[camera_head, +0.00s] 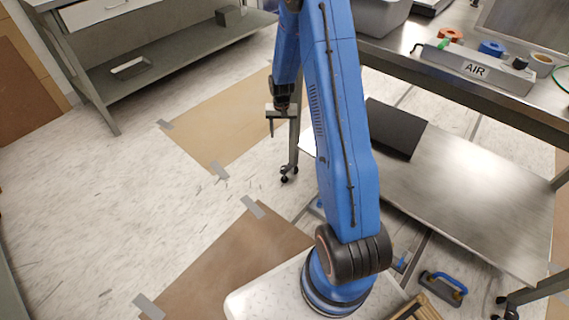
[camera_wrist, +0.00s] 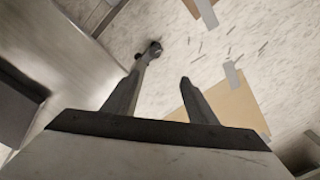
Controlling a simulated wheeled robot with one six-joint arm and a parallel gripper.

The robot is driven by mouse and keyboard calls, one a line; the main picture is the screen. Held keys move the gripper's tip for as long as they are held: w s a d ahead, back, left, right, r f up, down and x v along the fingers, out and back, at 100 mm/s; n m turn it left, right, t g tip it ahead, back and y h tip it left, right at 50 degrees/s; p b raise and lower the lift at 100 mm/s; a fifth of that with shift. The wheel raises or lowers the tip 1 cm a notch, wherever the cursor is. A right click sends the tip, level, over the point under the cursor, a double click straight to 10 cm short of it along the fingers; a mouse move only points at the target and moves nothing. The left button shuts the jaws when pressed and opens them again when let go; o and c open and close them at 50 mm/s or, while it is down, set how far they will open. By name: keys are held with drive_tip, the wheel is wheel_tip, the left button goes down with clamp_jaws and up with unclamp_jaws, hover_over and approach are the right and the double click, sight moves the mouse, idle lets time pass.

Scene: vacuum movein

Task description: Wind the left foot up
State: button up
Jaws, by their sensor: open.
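The steel bench's left foot (camera_head: 288,174) is a small dark piece at the bottom of its left front leg (camera_head: 294,145), on the pale floor. It also shows in the wrist view (camera_wrist: 151,50) as a dark shape, just beyond the tip of the left finger. My gripper (camera_head: 281,124) is open and empty, above the foot and beside the leg in the head view. In the wrist view its two fingers (camera_wrist: 161,79) stand apart with only floor between them. The foot's thread and fine shape are too small to make out.
The bench's lower shelf (camera_head: 455,195) holds a dark flat panel (camera_head: 395,128). A box marked AIR (camera_head: 477,69) sits on its top. Brown sheets (camera_head: 225,125) are taped to the floor. Another bench (camera_head: 180,60) stands upper left. Floor left of the leg is clear.

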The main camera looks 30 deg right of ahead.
drive_tip(key=s+a+r+n+t, duration=0.1)
drive_tip(key=s+a+r, duration=0.2)
drive_tip(key=r, duration=0.5)
drive_tip(key=s+a+r+n, duration=0.15)
drive_tip(key=s+r, duration=0.25)
drive_tip(key=r, duration=0.4)
drive_tip(key=s+a+r+t, duration=0.1)
drive_tip(key=s+a+r, duration=0.25)
drive_tip(key=r, duration=0.45)
drive_tip(key=s+a+r+n+t, duration=0.1)
drive_tip(key=s+a+r, duration=0.3)
drive_tip(key=s+r, duration=0.5)
drive_tip(key=s+a+r+n+t, duration=0.1)
drive_tip(key=s+a+r, duration=0.25)
drive_tip(key=s, duration=0.85)
drive_tip(key=m+g, duration=0.4)
drive_tip(key=m, duration=1.5)
hover_over(285, 168)
wheel_tip(285, 168, down, 44)
wheel_tip(285, 168, down, 17)
drive_tip(key=shift+w+f, duration=0.15)
drive_tip(key=shift+f, duration=0.05)
